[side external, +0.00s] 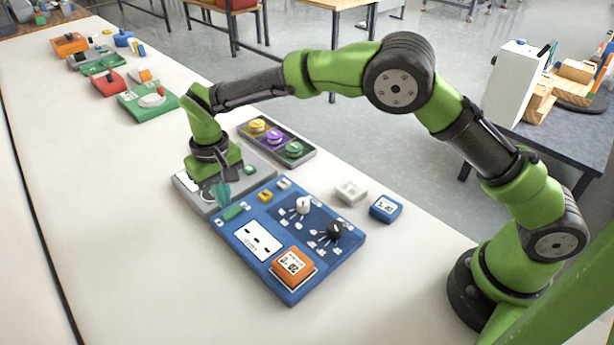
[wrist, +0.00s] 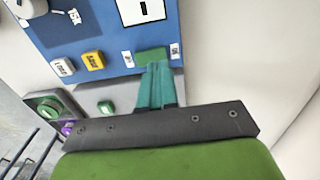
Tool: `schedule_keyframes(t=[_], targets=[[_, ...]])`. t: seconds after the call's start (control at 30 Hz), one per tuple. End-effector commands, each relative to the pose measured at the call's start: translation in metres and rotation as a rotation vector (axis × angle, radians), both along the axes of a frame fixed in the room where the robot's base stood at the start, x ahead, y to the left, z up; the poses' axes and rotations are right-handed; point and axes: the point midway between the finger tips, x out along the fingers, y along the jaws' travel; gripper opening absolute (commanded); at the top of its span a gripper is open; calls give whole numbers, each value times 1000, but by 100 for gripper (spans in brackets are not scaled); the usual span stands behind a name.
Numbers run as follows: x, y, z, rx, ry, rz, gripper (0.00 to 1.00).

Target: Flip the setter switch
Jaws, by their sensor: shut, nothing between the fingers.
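A blue control panel (side external: 310,275) lies on the white table. A green rectangular switch (side external: 233,211) sits at its left corner, between two small white labels; I cannot read a setter name on it. The switch also shows in the wrist view (wrist: 150,54), partly covered by my fingers. My gripper (side external: 222,193) has teal fingers pointing down, shut and empty, just beside the switch. In the wrist view the fingertips of my gripper (wrist: 157,66) overlap the switch's near edge; I cannot tell whether they touch it.
A yellow button (side external: 265,195) and a white button (side external: 284,184) stand near the switch. The panel also bears a white knob (side external: 303,205), a black knob (side external: 334,231) and an orange display block (side external: 293,267). A grey panel (side external: 184,190) lies under my wrist.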

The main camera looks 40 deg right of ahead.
Motion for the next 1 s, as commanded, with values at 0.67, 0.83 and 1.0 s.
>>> schedule_keyframes(t=[0.67,0.83,1.0], targets=[[0,0,39,0,-1,0,0],[1,0,39,0,-4,2,0],[-8,-5,23,1,6,20,0]])
